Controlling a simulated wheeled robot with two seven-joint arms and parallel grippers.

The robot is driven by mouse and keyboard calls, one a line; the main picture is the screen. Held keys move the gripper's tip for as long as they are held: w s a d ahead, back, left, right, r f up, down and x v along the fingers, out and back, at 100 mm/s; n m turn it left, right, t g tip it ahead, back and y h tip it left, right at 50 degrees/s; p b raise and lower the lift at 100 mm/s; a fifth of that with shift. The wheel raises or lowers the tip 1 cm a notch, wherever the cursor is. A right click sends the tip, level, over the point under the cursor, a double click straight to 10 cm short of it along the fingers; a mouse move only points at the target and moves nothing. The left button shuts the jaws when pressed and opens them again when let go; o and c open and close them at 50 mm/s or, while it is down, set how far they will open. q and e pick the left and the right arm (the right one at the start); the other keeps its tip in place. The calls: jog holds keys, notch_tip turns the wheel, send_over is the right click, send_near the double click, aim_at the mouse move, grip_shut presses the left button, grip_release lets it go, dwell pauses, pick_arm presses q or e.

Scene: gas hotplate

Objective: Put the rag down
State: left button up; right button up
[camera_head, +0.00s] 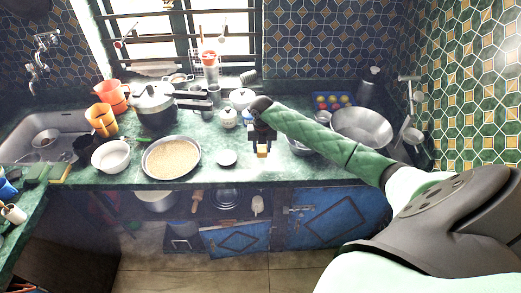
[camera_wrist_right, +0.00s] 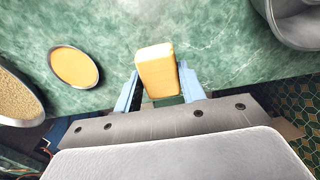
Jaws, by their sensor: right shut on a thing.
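My right gripper (camera_head: 262,146) is over the front part of the green marble counter (camera_head: 230,180). It is shut on a small yellow block-shaped rag (camera_wrist_right: 158,72), which sits between its two light blue fingers in the right wrist view (camera_wrist_right: 160,85). The rag also shows in the head view (camera_head: 262,151), small and below the dark gripper body. The counter's green surface shows behind the rag in the wrist view; I cannot tell whether the rag touches it. My left gripper is not in view.
A small dish (camera_head: 226,158) and a wide pan of grain (camera_head: 171,158) are left of the gripper. A large metal bowl (camera_head: 361,126) is to the right. Pots and jars stand behind. Blue cabinet doors (camera_head: 338,218) are below the counter's front edge.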

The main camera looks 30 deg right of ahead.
aim_at(260, 152)
jog(key=shift+w+f, duration=0.3)
jog(key=shift+w, duration=0.3)
notch_tip(260, 152, down, 4)
jog(key=p, duration=0.3)
jog(key=shift+r, duration=0.25)
jog(key=shift+f, duration=0.3)
jog(key=o, duration=0.9)
jog(key=shift+o, duration=0.2)
